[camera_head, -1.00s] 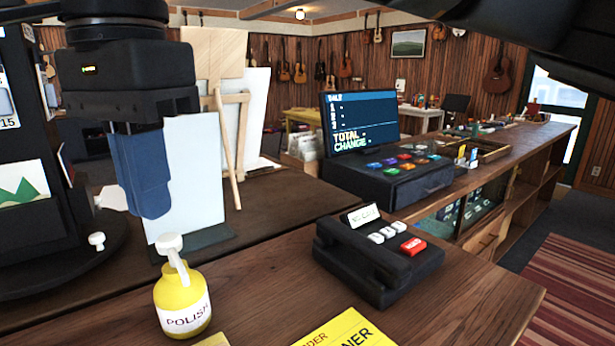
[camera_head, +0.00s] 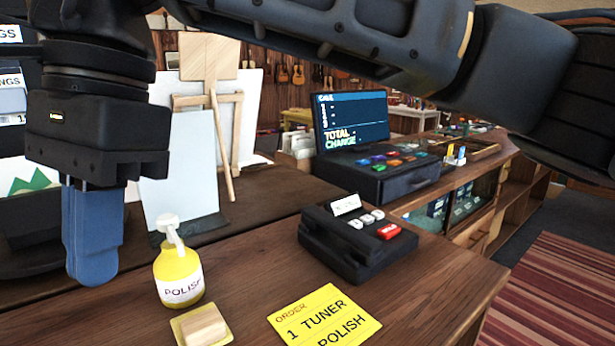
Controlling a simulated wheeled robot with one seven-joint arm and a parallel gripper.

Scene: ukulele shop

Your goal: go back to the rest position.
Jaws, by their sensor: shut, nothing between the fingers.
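My gripper (camera_head: 92,278) is at the left of the head view, pointing down, with its blue fingers together and nothing between them. It hangs in front of the dark display stand at the left, beside the yellow polish bottle (camera_head: 178,277) and apart from it. My arm crosses the top of the view from the right and hides part of the back wall.
On the wooden counter (camera_head: 255,290) are a black card terminal (camera_head: 355,240), a yellow order card (camera_head: 323,317) and a tan block on a yellow pad (camera_head: 203,326). A cash register (camera_head: 378,175) and an easel (camera_head: 218,130) stand behind. Striped rug (camera_head: 560,290) lies right.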

